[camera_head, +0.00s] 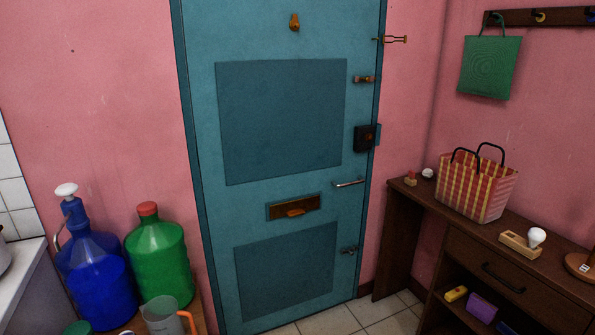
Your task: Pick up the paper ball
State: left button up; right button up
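A small white roundish thing (428,174), which looks like the paper ball, lies on top of the dark wooden console (462,236) near its far left end. It is too small to be sure of its crumpled surface. A small red and tan object (410,179) sits just left of it. The striped bag stands to its right, apart from it. Neither of my grippers is in view.
On the console are a striped bag (476,185) and a white bulb-like object (537,237) by a wooden block. A blue door (285,210) fills the middle. Large blue (95,275) and green (160,260) bottles stand at left. Tiled floor (335,322) shows before the door.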

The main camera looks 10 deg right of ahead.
aim_at(428, 172)
jog(key=i+z, duration=0.5)
jog(key=i+j+z, duration=0.1)
jog(key=i+z, duration=0.4)
jog(key=k, duration=0.1)
